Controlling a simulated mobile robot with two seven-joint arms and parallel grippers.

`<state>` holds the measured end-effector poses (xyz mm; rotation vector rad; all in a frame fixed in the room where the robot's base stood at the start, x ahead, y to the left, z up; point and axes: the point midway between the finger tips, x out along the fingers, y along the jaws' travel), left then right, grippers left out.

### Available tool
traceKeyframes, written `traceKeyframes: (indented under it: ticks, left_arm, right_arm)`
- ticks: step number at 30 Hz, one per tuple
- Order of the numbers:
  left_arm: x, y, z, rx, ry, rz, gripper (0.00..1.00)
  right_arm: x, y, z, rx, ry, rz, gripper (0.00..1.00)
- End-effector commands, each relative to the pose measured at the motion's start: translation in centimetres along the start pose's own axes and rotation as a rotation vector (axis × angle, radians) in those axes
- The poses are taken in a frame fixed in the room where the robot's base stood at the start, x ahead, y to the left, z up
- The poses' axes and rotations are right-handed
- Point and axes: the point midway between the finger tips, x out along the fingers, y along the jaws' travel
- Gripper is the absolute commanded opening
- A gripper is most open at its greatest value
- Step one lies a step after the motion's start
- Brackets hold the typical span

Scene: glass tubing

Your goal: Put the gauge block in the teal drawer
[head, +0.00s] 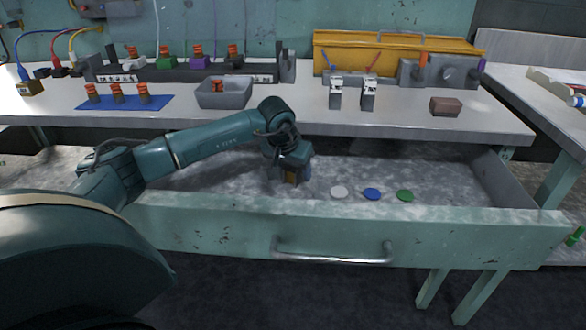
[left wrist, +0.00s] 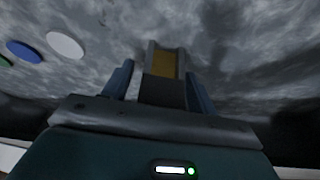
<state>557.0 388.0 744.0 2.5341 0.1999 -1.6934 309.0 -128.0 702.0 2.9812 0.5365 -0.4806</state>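The gauge block, grey with a yellow-brown face (head: 291,177), is low inside the open teal drawer (head: 340,232), upright in the left half. It also shows in the left wrist view (left wrist: 165,66). My left gripper (head: 290,168) points down into the drawer with its fingers on either side of the block. In the left wrist view a gap shows between the left finger and the block, so the fingers look open around it. Whether the block's bottom touches the drawer floor is hard to see. My right gripper is not in view.
White (head: 338,192), blue (head: 371,194) and green (head: 405,195) discs lie in the drawer right of the gripper. The bench above holds a grey bin (head: 224,98), a blue mat (head: 100,105), a brown block (head: 446,106) and a yellow toolbox (head: 385,55).

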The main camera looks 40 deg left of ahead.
Motion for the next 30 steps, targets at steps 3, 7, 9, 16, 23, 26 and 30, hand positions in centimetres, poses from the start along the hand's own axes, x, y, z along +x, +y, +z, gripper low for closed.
traceKeyframes:
  ticks: [3,7,9,16,23,26,30]
  left_arm:
    - [0.0,0.0,0.0,0.000,0.000,0.000,0.58]
    - [-0.2,0.0,-0.1,0.000,0.001,0.000,0.58]
    - [-0.7,0.0,-0.2,0.000,0.001,0.000,0.58]
    - [-4.9,-0.1,-0.3,0.001,0.005,-0.001,0.58]
    - [-9.6,-0.1,-0.2,0.001,0.004,-0.001,0.58]
    - [-11.0,0.0,-0.2,0.000,0.002,0.001,0.58]
    - [-12.0,0.0,-0.1,-0.001,0.001,-0.001,0.58]
  right_arm:
    - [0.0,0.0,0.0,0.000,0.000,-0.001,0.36]
    - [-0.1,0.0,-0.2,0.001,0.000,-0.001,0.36]
    - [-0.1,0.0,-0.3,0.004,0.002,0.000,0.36]
    - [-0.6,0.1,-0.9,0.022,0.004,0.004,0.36]
    - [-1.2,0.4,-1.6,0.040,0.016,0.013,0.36]
    - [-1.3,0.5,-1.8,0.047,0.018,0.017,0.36]
    - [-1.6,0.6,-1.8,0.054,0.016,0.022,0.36]
